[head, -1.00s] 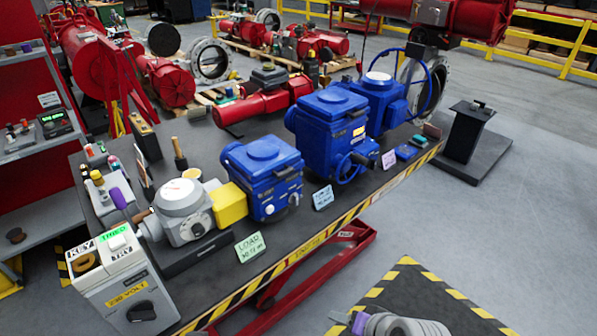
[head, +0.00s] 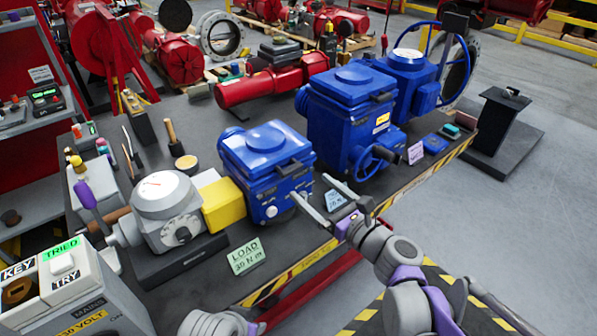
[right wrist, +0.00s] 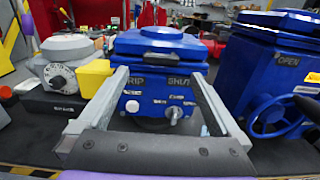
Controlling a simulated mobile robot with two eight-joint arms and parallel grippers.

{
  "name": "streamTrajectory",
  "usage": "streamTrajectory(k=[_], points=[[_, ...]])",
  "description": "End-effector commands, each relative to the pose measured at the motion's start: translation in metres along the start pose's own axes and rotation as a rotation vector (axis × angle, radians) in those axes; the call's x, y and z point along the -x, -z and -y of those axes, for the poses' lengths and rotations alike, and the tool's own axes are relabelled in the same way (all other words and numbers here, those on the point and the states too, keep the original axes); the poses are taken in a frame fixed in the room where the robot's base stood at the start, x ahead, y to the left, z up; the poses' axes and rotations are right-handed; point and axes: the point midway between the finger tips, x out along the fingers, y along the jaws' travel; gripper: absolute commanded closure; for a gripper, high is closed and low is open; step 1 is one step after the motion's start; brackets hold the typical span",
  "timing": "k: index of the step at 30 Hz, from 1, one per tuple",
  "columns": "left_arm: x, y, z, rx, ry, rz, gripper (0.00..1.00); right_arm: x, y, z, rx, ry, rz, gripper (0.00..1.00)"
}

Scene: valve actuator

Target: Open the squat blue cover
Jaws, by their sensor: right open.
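The squat blue cover (head: 266,137) is the lid of the smaller blue actuator box (head: 270,187) on the dark bench. It lies shut on the box, with a dark tab on its front edge. My right gripper (head: 309,184) is open and empty, in front of and to the right of this box, its fingers pointing at it. In the right wrist view the lid (right wrist: 160,43) lies beyond the open fingertips, which frame the box front with its knobs and labels. I see no contact with the lid. My left gripper is not in view.
A taller blue actuator (head: 348,118) with a handwheel (head: 374,162) stands close on the right. A yellow block (head: 222,205) and grey dial unit (head: 165,207) stand on the left. A green card (head: 246,256) stands at the bench's striped front edge.

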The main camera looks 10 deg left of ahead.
Motion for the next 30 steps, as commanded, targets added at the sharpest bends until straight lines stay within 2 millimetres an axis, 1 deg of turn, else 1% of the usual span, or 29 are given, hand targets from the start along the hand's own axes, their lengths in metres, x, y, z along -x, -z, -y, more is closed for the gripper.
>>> streamTrajectory(k=[1,3,6,10,15,23,24,25,29,30], points=[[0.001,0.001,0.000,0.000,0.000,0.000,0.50,-0.012,-0.001,-0.001,0.000,-0.003,0.001,0.00],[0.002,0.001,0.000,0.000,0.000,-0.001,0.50,-0.026,-0.001,-0.001,0.000,-0.003,0.000,0.00],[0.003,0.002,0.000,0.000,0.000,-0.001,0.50,-0.044,-0.001,-0.001,0.001,-0.003,0.000,0.00],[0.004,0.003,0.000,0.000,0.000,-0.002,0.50,-0.061,-0.001,-0.001,0.003,-0.002,-0.001,0.00],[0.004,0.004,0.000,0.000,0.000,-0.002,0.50,-0.072,0.000,0.000,0.004,-0.001,-0.001,0.00],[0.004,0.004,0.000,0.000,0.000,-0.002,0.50,-0.074,0.000,0.000,0.004,0.000,-0.001,0.00],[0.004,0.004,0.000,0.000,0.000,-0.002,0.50,-0.074,0.000,0.000,0.004,0.000,-0.001,0.02],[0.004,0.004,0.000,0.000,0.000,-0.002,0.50,-0.074,0.000,0.000,0.004,0.000,-0.001,0.07],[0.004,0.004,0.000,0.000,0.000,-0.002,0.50,-0.074,0.000,0.000,0.004,0.000,-0.001,0.31],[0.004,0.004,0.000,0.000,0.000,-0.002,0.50,-0.074,0.000,0.000,0.004,0.000,-0.001,0.38]])
